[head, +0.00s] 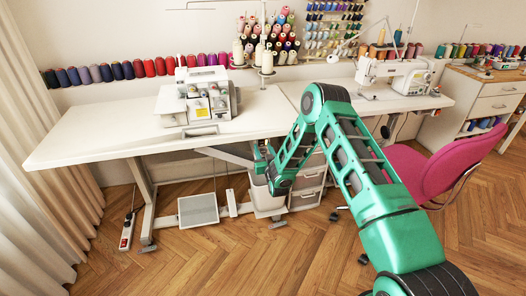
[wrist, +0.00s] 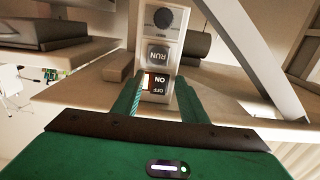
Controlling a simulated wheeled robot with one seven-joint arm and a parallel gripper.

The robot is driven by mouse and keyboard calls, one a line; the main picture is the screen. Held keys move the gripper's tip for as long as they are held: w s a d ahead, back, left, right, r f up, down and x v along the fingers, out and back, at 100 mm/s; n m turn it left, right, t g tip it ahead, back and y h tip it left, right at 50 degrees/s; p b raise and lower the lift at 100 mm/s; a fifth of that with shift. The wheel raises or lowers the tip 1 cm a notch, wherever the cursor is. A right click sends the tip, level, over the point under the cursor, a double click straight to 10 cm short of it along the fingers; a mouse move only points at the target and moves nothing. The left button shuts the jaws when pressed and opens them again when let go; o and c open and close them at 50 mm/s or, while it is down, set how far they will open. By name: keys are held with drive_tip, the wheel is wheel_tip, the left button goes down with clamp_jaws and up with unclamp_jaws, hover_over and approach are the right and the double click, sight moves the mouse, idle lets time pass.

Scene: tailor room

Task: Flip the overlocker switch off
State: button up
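The overlocker (head: 205,95) is a white machine standing on the left white table. In the wrist view a pale control panel (wrist: 171,43) appears upside down, with a dark knob, a RUN button and a dark switch (wrist: 159,83) marked ON and OFF. I cannot tell which way the switch is set. My gripper (wrist: 157,99) is open, its two green fingers apart, one on each side of the panel's switch end; contact cannot be told. In the head view my gripper (head: 261,160) is below the table's front edge, and the panel cannot be made out there.
The white tabletop (head: 110,135) lies above my gripper. A drawer unit (head: 307,183) stands under it, and a pedal (head: 198,210) is near the floor. A pink chair (head: 445,165) is at the right, close to my arm. The wooden floor in front is clear.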

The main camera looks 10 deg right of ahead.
clamp_jaws()
drive_tip(key=shift+d+r+g, duration=0.1)
drive_tip(key=shift+r+g, duration=0.15)
drive_tip(key=shift+g, duration=0.15)
drive_tip(key=shift+r+g, duration=0.2)
drive_tip(key=shift+g, duration=0.9)
unclamp_jaws()
